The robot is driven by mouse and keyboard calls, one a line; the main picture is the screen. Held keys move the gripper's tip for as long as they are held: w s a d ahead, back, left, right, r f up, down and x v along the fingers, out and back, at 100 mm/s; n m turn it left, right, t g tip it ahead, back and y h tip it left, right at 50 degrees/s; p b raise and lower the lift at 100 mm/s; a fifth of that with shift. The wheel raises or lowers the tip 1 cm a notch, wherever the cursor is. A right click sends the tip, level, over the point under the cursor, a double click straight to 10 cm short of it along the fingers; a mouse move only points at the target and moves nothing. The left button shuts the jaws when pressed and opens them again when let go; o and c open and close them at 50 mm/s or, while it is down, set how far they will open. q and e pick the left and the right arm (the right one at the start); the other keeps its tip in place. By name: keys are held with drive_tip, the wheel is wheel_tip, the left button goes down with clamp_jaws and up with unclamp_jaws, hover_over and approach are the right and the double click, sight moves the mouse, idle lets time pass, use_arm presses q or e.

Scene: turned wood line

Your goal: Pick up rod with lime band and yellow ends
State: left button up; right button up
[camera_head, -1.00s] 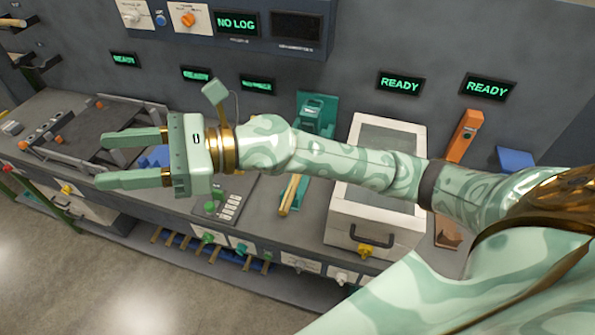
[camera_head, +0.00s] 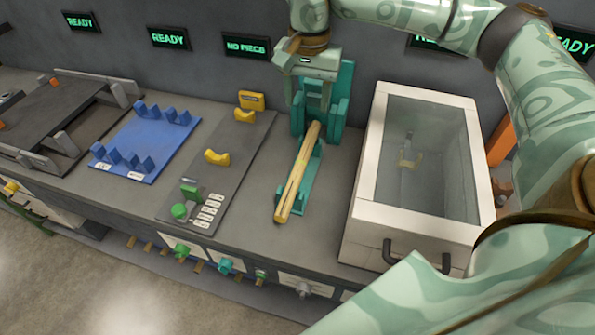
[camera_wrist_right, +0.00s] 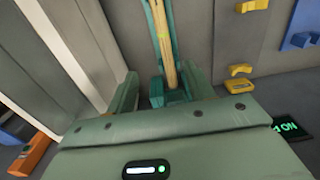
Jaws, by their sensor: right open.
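A pale wooden rod (camera_head: 298,172) with yellowish ends lies lengthwise on a teal cradle (camera_head: 312,180) in the middle of the bench. A faint yellow-green band shows partway along it; its exact shade is hard to tell. My right gripper (camera_head: 308,100) is open and empty above the rod's far end, pointing down, in front of the teal stand. In the right wrist view, the rod (camera_wrist_right: 164,40) runs toward the gap between my open fingers (camera_wrist_right: 163,82) and is not gripped. My left gripper is not in view.
A white box with a glass lid (camera_head: 425,160) stands close to the right of the cradle. To the left are a grey panel with yellow holders (camera_head: 217,157) and a blue rack (camera_head: 150,140). A dark wall with displays rises behind.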

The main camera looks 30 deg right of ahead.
wheel_tip(320, 180, down, 3)
drive_tip(key=w+d+b, duration=0.1)
drive_tip(key=b, duration=0.2)
hover_over(302, 158)
drive_tip(key=f, duration=1)
drive_tip(key=shift+s+d, duration=0.1)
drive_tip(key=shift+d, duration=0.3)
drive_tip(key=f+b, duration=0.1)
drive_tip(key=f, duration=0.1)
drive_tip(key=a+f+b, duration=0.1)
drive_tip(key=f, duration=0.2)
drive_tip(key=shift+f, duration=0.45)
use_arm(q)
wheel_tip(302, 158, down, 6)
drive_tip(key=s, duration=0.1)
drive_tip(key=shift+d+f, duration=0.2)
use_arm(e)
drive_tip(key=c, duration=1.1)
